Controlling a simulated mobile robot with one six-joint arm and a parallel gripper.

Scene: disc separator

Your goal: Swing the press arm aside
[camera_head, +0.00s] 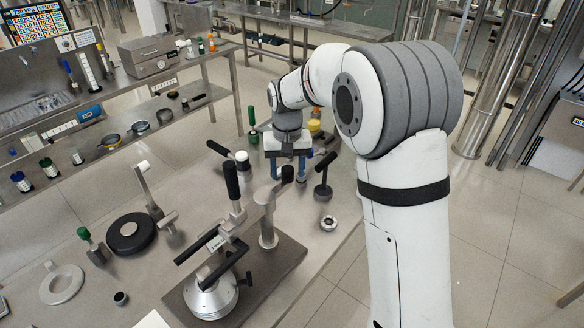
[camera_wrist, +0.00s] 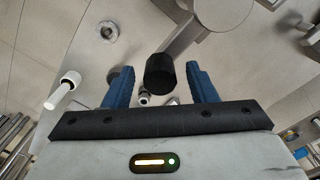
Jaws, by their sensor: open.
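The press stands on a dark base plate (camera_head: 282,268) at the front middle of the table, with a silver column (camera_head: 268,232) and a silver dome (camera_head: 212,298). The grey press arm (camera_head: 266,194) reaches from the column top to an upright black handle (camera_head: 287,174). In the wrist view the handle (camera_wrist: 160,76) and part of the press arm (camera_wrist: 184,40) show. My gripper (camera_head: 288,180) is open, its blue fingers either side of the handle. In the wrist view gaps show on both sides of the handle, so the fingers look apart from it.
A black-topped tool (camera_head: 323,175) and a small metal ring (camera_head: 329,223) stand right of the press. A black disc (camera_head: 130,233), a white-topped stand (camera_head: 150,190) and a pale ring (camera_head: 62,284) are at left. The table's right edge is close.

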